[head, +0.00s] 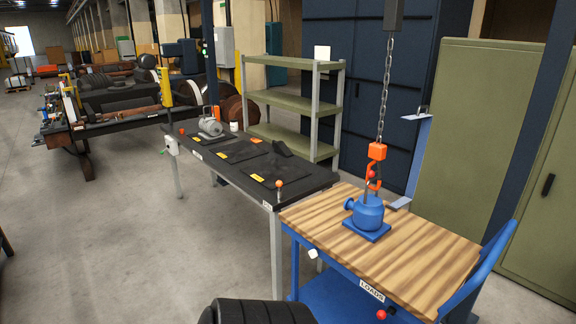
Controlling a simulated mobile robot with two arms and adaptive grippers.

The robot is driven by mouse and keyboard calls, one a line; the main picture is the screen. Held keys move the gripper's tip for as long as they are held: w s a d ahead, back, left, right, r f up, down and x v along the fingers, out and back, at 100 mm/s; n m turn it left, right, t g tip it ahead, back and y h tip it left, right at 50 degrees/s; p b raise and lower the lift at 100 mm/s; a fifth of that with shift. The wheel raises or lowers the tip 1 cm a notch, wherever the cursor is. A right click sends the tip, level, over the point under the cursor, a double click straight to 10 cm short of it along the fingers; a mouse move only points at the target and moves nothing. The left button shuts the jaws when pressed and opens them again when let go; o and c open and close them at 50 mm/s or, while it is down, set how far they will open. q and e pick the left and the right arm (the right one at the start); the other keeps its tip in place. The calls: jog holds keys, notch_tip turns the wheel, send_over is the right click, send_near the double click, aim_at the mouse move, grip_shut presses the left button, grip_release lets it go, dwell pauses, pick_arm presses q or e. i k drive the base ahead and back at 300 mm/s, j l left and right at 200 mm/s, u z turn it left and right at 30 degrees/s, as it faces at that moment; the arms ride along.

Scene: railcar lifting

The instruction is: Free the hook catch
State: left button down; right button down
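An orange hook block (377,151) hangs on a steel chain (386,85) above the wood-topped cart (425,245). Below it is an orange hook (373,183) with a small red ball on its side, probably the catch. The hook reaches down to the top of a blue pump-like load (368,213), which stands upright on its square blue base on the cart. The hook and a lifting eye overlap here, and I cannot tell whether the catch is closed.
A dark workbench (230,152) with black mats, a grey motor (211,127) and an orange-knobbed lever (279,184) stands left of the cart. A green shelf (297,104) and green cabinets (473,150) stand behind. The floor (130,240) at left is clear.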

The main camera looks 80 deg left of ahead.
aim_at(371, 174)
jog(key=u, duration=2.5)
